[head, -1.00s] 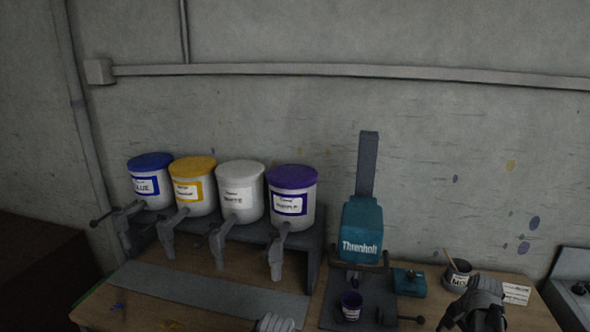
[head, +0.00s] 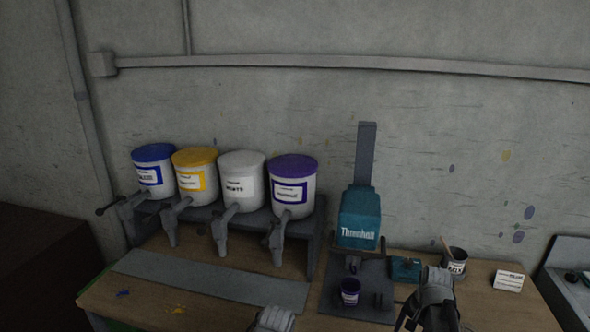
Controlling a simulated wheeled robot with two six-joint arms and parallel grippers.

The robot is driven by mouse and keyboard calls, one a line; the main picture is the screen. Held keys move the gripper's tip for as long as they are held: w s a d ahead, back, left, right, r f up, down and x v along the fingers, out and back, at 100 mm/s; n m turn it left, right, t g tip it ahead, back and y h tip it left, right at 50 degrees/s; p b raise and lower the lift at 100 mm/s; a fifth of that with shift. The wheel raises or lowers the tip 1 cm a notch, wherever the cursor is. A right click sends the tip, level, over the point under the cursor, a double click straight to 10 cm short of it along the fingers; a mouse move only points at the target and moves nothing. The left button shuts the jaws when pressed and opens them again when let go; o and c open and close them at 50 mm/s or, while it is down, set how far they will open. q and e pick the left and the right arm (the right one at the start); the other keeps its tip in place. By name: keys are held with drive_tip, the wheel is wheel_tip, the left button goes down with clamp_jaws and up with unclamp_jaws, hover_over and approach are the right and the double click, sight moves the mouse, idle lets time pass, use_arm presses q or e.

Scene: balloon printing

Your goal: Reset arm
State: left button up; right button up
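My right gripper (head: 432,300) is at the lower right of the head view, in front of the dark cup and right of the teal machine. Its fingers are too dark and small to tell open from shut. Part of my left arm (head: 272,319) shows at the bottom edge, in front of the grey mat; I cannot make out its fingertips. A small purple paint cup (head: 349,292) stands on the dark base plate (head: 372,305) of the teal machine (head: 359,219), apart from both arms.
Blue (head: 153,171), yellow (head: 196,174), white (head: 242,181) and purple (head: 292,186) paint tubs with spouts stand on a dark rack. A grey mat (head: 210,282) lies in front. A dark cup with a stick (head: 457,262) and a white card (head: 508,280) stand at the right.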

drive_tip(key=s+a+n, duration=0.4)
drive_tip(key=a, duration=0.4)
drive_tip(key=s+a+n+g+h, duration=0.1)
drive_tip(key=s+a+n, duration=0.3)
drive_tip(key=a, duration=0.4)
drive_tip(key=s+a+n, duration=0.5)
drive_tip(key=a, duration=0.4)
drive_tip(key=shift+h, duration=0.4)
